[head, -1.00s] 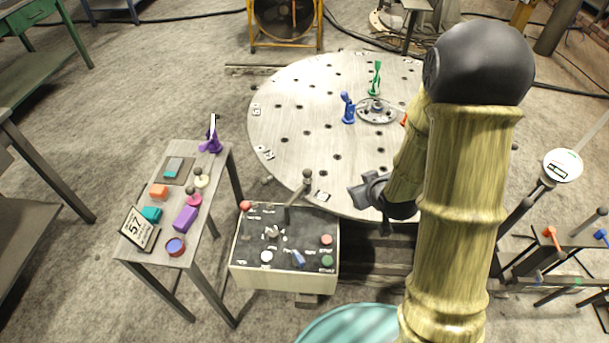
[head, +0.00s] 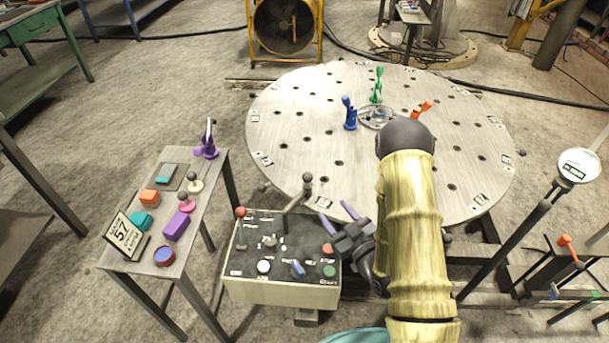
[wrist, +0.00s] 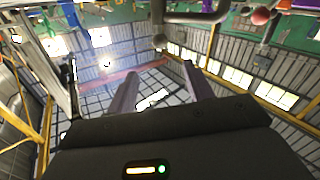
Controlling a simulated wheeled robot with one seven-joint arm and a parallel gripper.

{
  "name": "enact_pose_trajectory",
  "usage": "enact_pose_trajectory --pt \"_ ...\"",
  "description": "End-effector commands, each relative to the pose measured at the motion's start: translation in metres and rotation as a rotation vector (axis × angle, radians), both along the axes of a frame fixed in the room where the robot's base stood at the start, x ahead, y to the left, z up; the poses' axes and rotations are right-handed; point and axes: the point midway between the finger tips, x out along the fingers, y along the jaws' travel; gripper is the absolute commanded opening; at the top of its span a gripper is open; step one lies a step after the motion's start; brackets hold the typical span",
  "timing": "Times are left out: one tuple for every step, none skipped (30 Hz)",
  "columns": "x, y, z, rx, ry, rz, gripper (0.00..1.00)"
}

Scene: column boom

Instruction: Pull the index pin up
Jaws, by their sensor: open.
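My gripper (head: 337,217) is open and empty, its two purple-grey fingers pointing up over the right part of the control box (head: 270,291). It also shows in the wrist view (wrist: 160,72), with nothing between the fingers. A dark-knobbed handle on a bent rod (head: 307,178) rises from the box, left of my gripper and apart from it. A small dark knob (head: 264,187) sticks out at the left rim of the round turntable (head: 300,125). I cannot tell which of these is the index pin; no label is readable. A grey ball knob (wrist: 160,41) appears beyond my fingers in the wrist view.
The box carries a red-knobbed lever (head: 240,212), a blue switch (head: 298,268) and several buttons. A side table (head: 192,254) with small parts stands left. Blue (head: 349,116) and green (head: 377,87) clamps stand on the turntable. Floor between table and box is clear.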

Motion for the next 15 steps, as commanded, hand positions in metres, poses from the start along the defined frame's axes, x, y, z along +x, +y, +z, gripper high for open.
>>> enact_pose_trajectory --pt "0.0002 -0.0001 0.0003 0.0 0.0 0.0 0.52" --pt "0.0002 -0.0001 0.0003 -0.001 0.001 0.0 0.52" --pt "0.0002 -0.0001 0.0003 -0.001 0.001 0.0 0.52" --pt "0.0003 0.0 0.0002 -0.001 0.001 0.0 0.52" --pt "0.0004 0.0 0.0 -0.001 0.001 0.0 0.52" --pt "0.0005 0.0001 -0.0003 -0.001 0.0 0.0 0.52" --pt "0.0008 0.0002 -0.0007 -0.001 0.0 0.001 0.52" --pt "0.0012 0.0005 -0.0012 -0.002 0.0 0.001 0.52" --pt "0.0018 0.0008 -0.0019 -0.002 0.0 0.002 0.52" --pt "0.0025 0.0011 -0.0023 -0.003 0.0 0.002 0.52" --pt "0.0032 0.0015 -0.0027 -0.003 -0.001 0.003 0.52" --pt "0.0044 0.0021 -0.0031 -0.004 -0.002 0.003 0.52" --pt "0.0052 0.0026 -0.004 -0.005 -0.001 0.004 0.52" --pt "0.0061 0.0031 -0.0046 -0.006 -0.001 0.006 0.52" --pt "0.0074 0.004 -0.0049 -0.008 -0.002 0.007 0.52"
